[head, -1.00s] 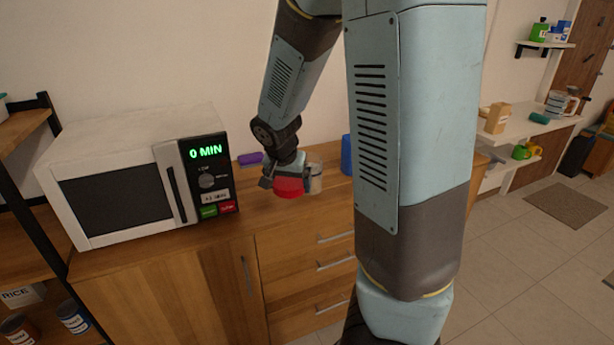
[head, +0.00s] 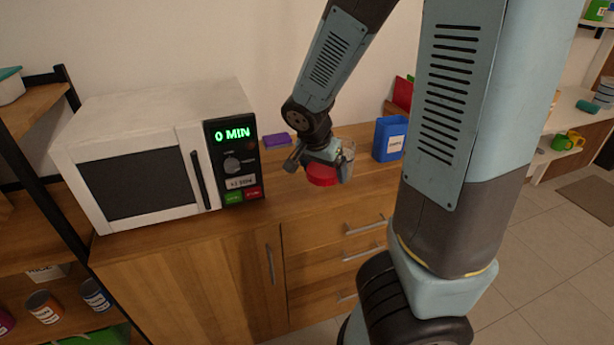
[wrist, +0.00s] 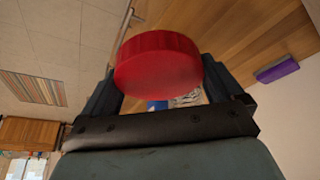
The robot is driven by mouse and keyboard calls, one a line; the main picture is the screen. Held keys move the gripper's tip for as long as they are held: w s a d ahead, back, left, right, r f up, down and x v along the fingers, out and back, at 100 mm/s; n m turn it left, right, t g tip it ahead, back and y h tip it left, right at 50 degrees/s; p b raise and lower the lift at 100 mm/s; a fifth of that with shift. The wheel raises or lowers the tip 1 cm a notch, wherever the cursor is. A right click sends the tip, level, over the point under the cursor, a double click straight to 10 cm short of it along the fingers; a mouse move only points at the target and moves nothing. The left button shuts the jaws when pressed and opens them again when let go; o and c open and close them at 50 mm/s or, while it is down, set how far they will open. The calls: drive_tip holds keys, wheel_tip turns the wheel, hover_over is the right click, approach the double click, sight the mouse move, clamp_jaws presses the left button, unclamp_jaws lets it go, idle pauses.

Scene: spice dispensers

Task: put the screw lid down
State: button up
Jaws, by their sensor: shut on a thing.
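The screw lid (head: 321,175) is a red round lid, held in my gripper (head: 318,166) over the wooden counter, near its front edge and right of the microwave. In the wrist view the lid (wrist: 158,66) fills the space between the two dark fingers of my gripper (wrist: 160,88), which are shut on its sides. From the head view I cannot tell how high the lid is above the counter. A glass jar (head: 348,158) stands just behind and right of the gripper, partly hidden by it.
A white microwave (head: 140,160) stands on the counter (head: 262,205) at left. A purple item (head: 276,140) lies behind the gripper, and it also shows in the wrist view (wrist: 277,69). A blue container (head: 389,139) stands to the right. Some bare counter lies between microwave and gripper.

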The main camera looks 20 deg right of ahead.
drive_tip(key=shift+w, duration=0.65)
drive_tip(key=shift+w+a+f, duration=0.1)
drive_tip(key=shift+w+f, duration=0.05)
drive_tip(key=shift+w, duration=0.3)
drive_tip(key=shift+w+f, duration=0.85)
drive_tip(key=shift+w, duration=0.8)
hover_over(301, 187)
drive_tip(key=s, duration=0.2)
drive_tip(key=f, duration=0.5)
drive_tip(key=shift+s+a+f, duration=0.1)
drive_tip(key=shift+a+f, duration=0.1)
drive_tip(key=shift+a, duration=0.1)
drive_tip(key=shift+w+a+f, duration=0.2)
drive_tip(key=shift+w+f, duration=0.4)
drive_tip(key=shift+f, duration=0.15)
drive_tip(key=shift+w+f, duration=0.1)
drive_tip(key=shift+f, duration=1.5)
drive_tip(key=o, duration=0.6)
drive_tip(key=shift+f, duration=0.1)
